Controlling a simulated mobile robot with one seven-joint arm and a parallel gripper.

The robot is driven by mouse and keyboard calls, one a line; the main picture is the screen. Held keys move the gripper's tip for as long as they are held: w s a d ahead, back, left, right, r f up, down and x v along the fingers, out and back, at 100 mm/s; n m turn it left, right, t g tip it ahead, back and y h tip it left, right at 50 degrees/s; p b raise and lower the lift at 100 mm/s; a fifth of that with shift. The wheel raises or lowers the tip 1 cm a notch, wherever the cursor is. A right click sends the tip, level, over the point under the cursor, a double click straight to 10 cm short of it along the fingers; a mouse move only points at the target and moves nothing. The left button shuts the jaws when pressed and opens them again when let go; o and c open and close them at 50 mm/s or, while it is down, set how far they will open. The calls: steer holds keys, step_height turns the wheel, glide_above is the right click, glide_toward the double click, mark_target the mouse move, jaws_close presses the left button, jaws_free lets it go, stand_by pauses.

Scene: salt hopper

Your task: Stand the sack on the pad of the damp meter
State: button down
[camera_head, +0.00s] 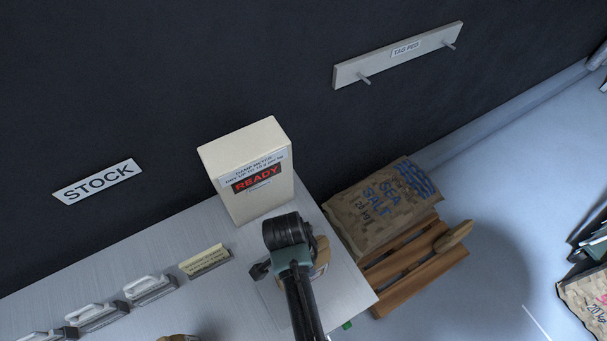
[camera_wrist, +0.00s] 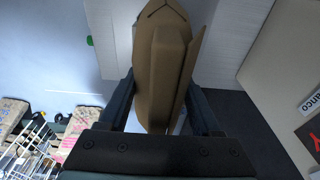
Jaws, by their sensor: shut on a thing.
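The damp meter (camera_head: 250,170) is a cream box with a red READY display, standing against the dark wall. A pale flat plate, which looks like its pad (camera_head: 345,285), lies in front of it. My gripper (camera_head: 292,262) is over this plate and is shut on a small brown paper sack (camera_head: 321,255). My arm hides most of the sack in the head view. In the wrist view the sack (camera_wrist: 165,70) sits between the two fingers of my gripper (camera_wrist: 162,105). I cannot tell whether the sack's base touches the plate.
A large sea salt sack (camera_head: 380,208) lies on a wooden pallet (camera_head: 418,270) right of the bench. A small card (camera_head: 205,261) and several handled metal items (camera_head: 150,288) stand on the bench to the left. A STOCK sign (camera_head: 98,181) and a tag peg board (camera_head: 398,55) are on the wall.

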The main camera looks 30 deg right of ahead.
steer(key=shift+w+d+r, duration=0.1)
steer(key=c, duration=0.5)
jaws_free()
steer(key=shift+f, duration=0.25)
steer(key=o, duration=0.4)
steer(key=shift+r, duration=0.1)
